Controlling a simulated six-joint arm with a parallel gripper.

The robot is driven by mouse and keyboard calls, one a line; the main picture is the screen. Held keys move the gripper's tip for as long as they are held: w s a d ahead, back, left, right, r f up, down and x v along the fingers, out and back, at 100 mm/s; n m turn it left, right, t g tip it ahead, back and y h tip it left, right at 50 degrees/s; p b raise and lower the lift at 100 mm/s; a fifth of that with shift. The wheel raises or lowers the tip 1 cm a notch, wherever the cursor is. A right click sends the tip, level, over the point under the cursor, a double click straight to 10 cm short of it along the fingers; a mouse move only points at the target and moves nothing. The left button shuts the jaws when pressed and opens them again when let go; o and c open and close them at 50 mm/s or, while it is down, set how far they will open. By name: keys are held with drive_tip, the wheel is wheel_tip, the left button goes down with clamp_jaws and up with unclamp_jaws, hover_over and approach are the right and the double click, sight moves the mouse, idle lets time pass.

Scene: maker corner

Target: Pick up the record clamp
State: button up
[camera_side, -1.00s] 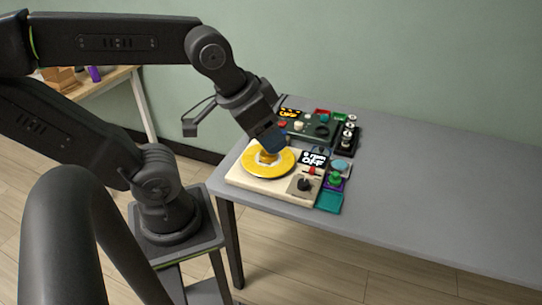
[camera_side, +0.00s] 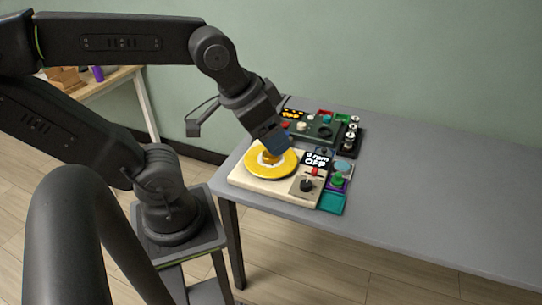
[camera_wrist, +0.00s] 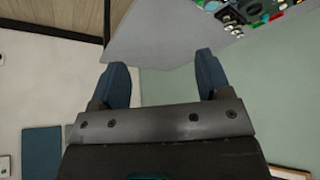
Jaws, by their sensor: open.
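A yellow record (camera_side: 257,171) lies on the cream turntable (camera_side: 243,182) at the near left of the grey table. A small orange piece, which looks like the record clamp (camera_side: 268,157), stands at the record's centre. My gripper (camera_side: 277,146) is tilted, with its blue fingers just above and behind this piece in the side view; whether they touch it I cannot tell. In the wrist view my gripper (camera_wrist: 160,68) has its two blue fingers wide apart with nothing between them. The clamp does not show in the wrist view.
A green control panel (camera_side: 318,130) and a black rack of knobs (camera_side: 350,138) stand behind. The table's right side is clear.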

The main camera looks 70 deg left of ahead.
drive_tip(key=o, duration=0.3)
drive_tip(key=w+a+f+n+g+y, duration=0.1)
drive_tip(key=w+a+f+n, duration=0.3)
drive_tip(key=a, duration=0.4)
drive_tip(key=w+a+f+n+g+y, duration=0.1)
drive_tip(key=w+a+f+n+y, duration=0.15)
drive_tip(key=a+f, duration=0.35)
drive_tip(key=w+a+f+n+g, duration=0.15)
drive_tip(key=a+f+n, duration=0.25)
drive_tip(key=a, duration=0.5)
drive_tip(key=shift+t, duration=0.35)
drive_tip(key=x, duration=1.4)
drive_tip(key=shift+w+d, duration=0.15)
